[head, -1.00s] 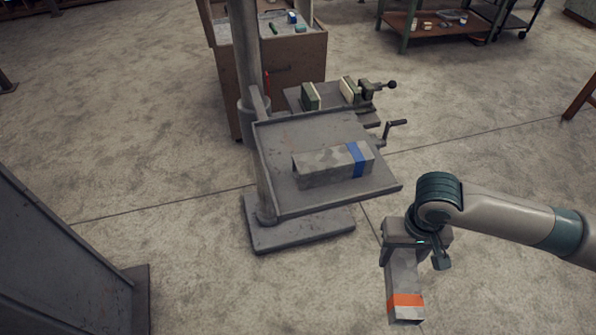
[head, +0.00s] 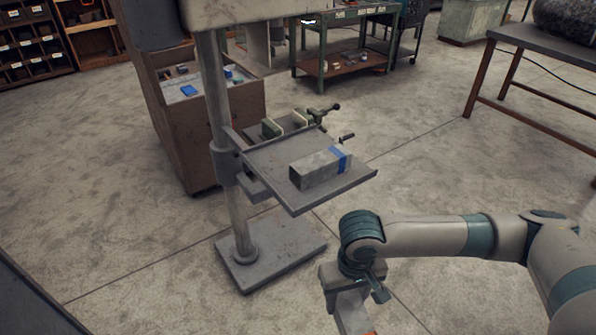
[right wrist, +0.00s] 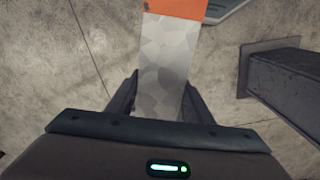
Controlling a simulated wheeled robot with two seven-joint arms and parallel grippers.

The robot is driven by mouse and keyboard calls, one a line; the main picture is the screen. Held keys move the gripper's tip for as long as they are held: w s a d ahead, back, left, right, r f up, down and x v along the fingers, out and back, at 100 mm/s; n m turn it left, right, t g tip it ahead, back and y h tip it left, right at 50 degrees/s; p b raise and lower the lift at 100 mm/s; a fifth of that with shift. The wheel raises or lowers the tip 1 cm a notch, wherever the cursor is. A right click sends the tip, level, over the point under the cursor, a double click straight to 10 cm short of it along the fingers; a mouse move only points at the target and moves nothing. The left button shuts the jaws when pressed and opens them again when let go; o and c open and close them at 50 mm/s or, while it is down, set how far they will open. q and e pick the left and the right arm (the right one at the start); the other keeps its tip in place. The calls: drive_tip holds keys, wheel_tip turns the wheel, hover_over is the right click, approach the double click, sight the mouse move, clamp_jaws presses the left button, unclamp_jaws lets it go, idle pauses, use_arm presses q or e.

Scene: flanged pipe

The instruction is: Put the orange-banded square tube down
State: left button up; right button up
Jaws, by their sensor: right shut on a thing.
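The orange-banded square tube (head: 352,312) hangs below my right gripper (head: 350,288) near the bottom edge of the head view, its lower part cut off by the frame. In the right wrist view the grey tube (right wrist: 167,65), with its orange band (right wrist: 180,8) at the top, sits between the two fingers of the right gripper (right wrist: 160,98). The gripper is shut on it, above the floor and in front of the drill press table (head: 285,193). A blue-banded square tube (head: 318,170) lies on that table. My left gripper is out of view.
The drill press column (head: 213,100) and base (head: 265,250) stand left of my right arm. A brown cabinet (head: 190,135) stands behind the column. A workbench (head: 545,60) is at the far right. Open floor lies between.

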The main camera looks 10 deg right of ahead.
drive_tip(key=shift+s+a, duration=0.1)
drive_tip(key=shift+a, duration=0.05)
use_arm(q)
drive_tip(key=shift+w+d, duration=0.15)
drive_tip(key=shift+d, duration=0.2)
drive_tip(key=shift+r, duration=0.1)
